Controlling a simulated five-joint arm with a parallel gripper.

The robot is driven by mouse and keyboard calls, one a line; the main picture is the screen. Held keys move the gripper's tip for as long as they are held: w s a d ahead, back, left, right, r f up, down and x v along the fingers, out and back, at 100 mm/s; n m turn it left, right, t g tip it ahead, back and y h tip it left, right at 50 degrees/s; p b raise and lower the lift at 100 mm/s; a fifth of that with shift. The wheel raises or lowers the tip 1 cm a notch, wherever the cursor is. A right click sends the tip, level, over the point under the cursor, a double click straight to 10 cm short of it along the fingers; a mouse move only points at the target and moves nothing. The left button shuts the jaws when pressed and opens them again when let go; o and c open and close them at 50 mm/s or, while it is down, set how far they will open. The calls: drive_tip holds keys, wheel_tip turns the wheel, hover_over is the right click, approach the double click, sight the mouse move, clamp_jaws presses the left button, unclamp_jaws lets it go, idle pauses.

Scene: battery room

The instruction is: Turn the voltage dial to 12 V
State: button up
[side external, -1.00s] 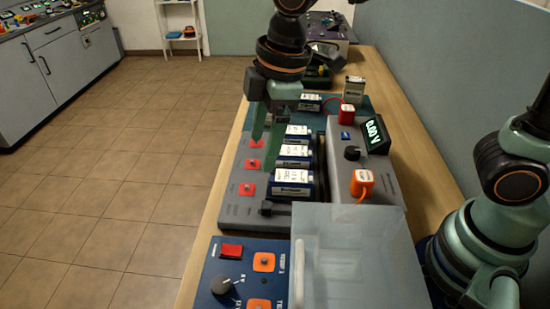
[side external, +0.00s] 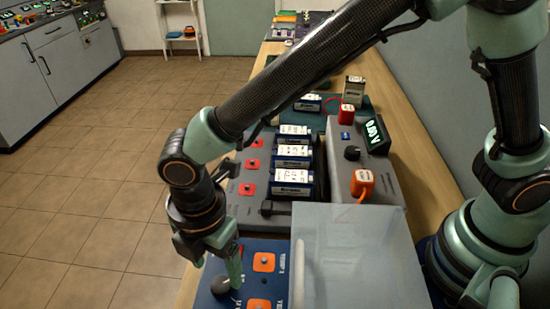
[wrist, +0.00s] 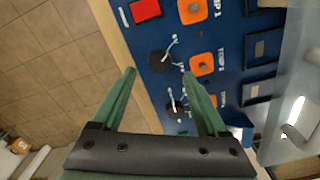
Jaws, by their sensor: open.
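A round black dial (side external: 220,286) with a pale pointer sits on the blue panel (side external: 254,245) at the bottom of the side view. It also shows in the wrist view (wrist: 160,61), with a second, smaller black dial (wrist: 175,108) below it. My gripper (side external: 236,284) is low over this panel, pointing down beside the dial. In the wrist view my gripper (wrist: 160,72) is open and empty, with the first dial between its fingertips in the picture. I cannot tell its height above the dial. Another black knob (side external: 352,153) is on the grey unit, whose display (side external: 376,134) reads 0.00 V.
Orange square pieces (side external: 264,262) and a red block (wrist: 145,10) are on the blue panel. A clear cover (side external: 350,255) with a pale handle stands close to its right. Several batteries (side external: 293,182) sit in the grey rack behind. Tiled floor lies left of the bench.

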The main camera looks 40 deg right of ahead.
sight(221, 285)
drive_tip(key=shift+f, duration=2.6)
clamp_jaws()
